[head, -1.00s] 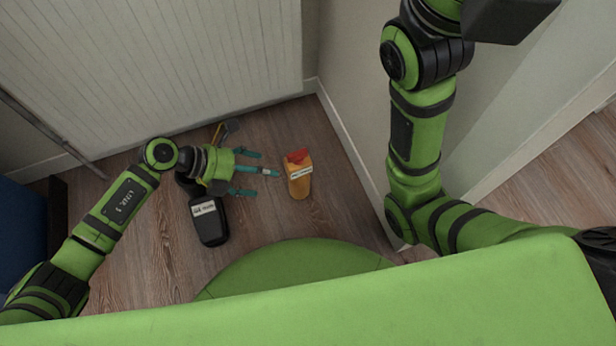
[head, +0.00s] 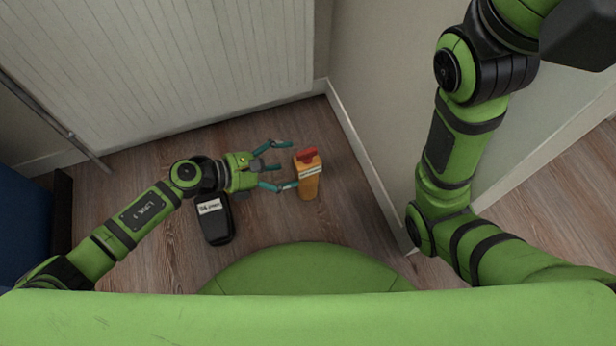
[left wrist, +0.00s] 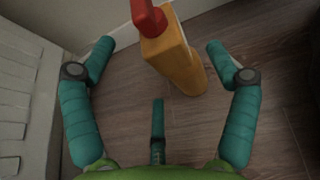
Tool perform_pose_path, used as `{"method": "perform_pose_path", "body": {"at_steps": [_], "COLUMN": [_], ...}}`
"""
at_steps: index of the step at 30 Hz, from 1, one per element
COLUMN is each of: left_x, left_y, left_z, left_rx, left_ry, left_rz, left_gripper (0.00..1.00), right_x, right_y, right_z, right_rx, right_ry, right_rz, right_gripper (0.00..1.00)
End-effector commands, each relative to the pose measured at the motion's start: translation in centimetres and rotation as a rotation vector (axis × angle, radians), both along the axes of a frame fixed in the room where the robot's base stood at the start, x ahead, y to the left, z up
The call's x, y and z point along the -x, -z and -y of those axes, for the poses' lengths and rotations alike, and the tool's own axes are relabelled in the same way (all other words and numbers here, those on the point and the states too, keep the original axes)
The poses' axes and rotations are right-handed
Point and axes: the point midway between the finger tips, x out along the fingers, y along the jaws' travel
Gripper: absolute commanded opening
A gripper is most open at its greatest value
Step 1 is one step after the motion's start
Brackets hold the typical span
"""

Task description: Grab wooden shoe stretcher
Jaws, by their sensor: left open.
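The shoe stretcher (head: 308,182) is an orange-tan wooden block with a red knob on top and a pale label. It stands on the wood floor, and its body also shows in the left wrist view (left wrist: 178,62). My left gripper (head: 291,165) is open just left of it in the head view, with teal fingers spread. In the left wrist view the gripper (left wrist: 159,45) has one outer finger on each side of the stretcher, with gaps; a third finger points toward it from below. No finger visibly grips it. My right gripper's fingers are out of view.
A black case (head: 215,224) with a white label lies on the floor near my left wrist. A white panelled wall (head: 200,70) is behind, and a wall with a skirting board (head: 365,165) stands right of the stretcher. Some floor around the stretcher is clear.

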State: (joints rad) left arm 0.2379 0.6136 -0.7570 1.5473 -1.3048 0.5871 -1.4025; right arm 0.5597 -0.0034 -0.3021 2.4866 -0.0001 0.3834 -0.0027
Motion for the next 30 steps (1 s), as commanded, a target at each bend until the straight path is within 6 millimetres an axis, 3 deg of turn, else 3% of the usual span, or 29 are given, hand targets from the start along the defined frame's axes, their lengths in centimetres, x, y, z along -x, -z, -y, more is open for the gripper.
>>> {"method": "perform_pose_path", "body": {"at_steps": [9, 17, 18, 20, 24, 30], "left_x": [-1.6, -1.7, -1.7, -1.7, -1.7, -1.7], "left_y": [1.8, 1.8, 1.8, 1.8, 1.8, 1.7], "left_z": [3.8, 4.1, 4.1, 4.1, 4.1, 4.2], "left_rx": [0.000, 0.000, 0.000, 0.000, 0.000, 0.002], "left_ry": [0.001, 0.001, 0.001, 0.001, 0.001, 0.001], "left_rz": [0.000, -0.002, -0.002, -0.002, -0.002, -0.001], "left_gripper": [0.87, 0.87, 0.83, 0.59, 0.03, 0.00], "right_x": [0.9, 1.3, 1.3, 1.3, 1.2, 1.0], "right_y": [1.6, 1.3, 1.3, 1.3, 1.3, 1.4], "right_z": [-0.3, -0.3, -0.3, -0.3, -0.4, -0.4], "right_rx": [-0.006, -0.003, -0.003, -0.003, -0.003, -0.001], "right_ry": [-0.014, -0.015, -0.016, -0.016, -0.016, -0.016], "right_rz": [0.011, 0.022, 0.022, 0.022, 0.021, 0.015], "right_gripper": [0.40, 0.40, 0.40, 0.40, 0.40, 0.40]}}
